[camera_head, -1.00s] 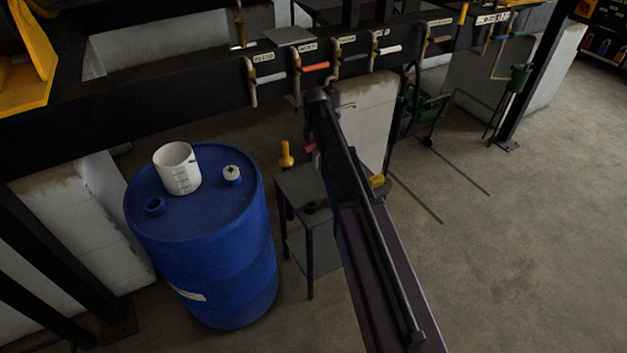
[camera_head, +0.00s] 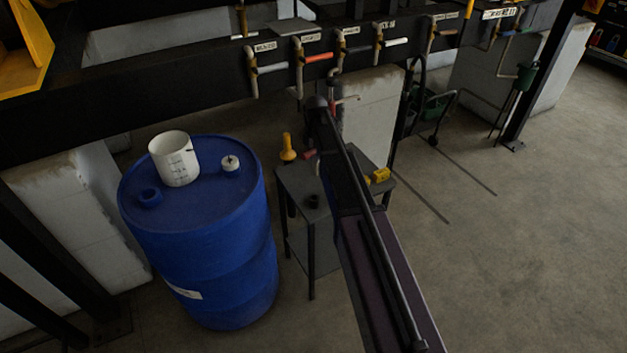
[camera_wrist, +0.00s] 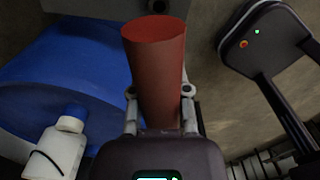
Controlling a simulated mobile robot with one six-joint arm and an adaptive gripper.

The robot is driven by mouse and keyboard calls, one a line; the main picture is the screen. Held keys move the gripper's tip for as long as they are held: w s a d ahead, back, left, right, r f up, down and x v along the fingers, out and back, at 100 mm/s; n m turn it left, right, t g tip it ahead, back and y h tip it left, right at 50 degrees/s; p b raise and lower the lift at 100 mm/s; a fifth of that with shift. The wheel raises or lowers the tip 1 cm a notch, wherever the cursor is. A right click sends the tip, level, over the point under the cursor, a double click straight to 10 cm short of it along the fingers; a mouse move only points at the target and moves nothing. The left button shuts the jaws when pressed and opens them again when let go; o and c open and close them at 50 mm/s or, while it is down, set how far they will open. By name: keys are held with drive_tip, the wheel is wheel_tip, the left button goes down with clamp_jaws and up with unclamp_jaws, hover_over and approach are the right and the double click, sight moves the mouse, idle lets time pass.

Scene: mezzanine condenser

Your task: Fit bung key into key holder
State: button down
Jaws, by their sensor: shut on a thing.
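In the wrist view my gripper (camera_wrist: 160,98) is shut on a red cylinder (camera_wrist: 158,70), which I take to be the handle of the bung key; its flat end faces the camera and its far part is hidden. In the head view a small red bit of the key (camera_head: 309,154) shows beside my arm above the small table, and the gripper is mostly hidden behind the arm. A small black round fitting (camera_head: 313,201) on the tabletop looks like the key holder. The key appears apart from it.
The dark table (camera_head: 290,183) also has a yellow upright object (camera_head: 287,150) at its left and a yellow item (camera_head: 378,176) at its right. A blue drum (camera_head: 200,240) with a white beaker (camera_head: 174,158) stands left. Valved pipes (camera_head: 299,65) hang behind. Floor at right is clear.

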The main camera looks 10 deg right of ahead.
sight(314, 175)
drive_tip(key=shift+m, duration=0.3)
drive_tip(key=f+b, duration=0.3)
drive_tip(key=f, duration=0.1)
drive_tip(key=f+b, duration=0.2)
drive_tip(key=f, duration=0.1)
drive_tip(key=shift+a+b, duration=0.25)
drive_tip(key=shift+b, duration=0.1)
drive_tip(key=shift+f, duration=0.15)
drive_tip(key=shift+f+b, duration=3.9)
drive_tip(key=shift+b, duration=0.2)
drive_tip(key=c, duration=0.5)
unclamp_jaws()
drive_tip(key=shift+r, duration=0.15)
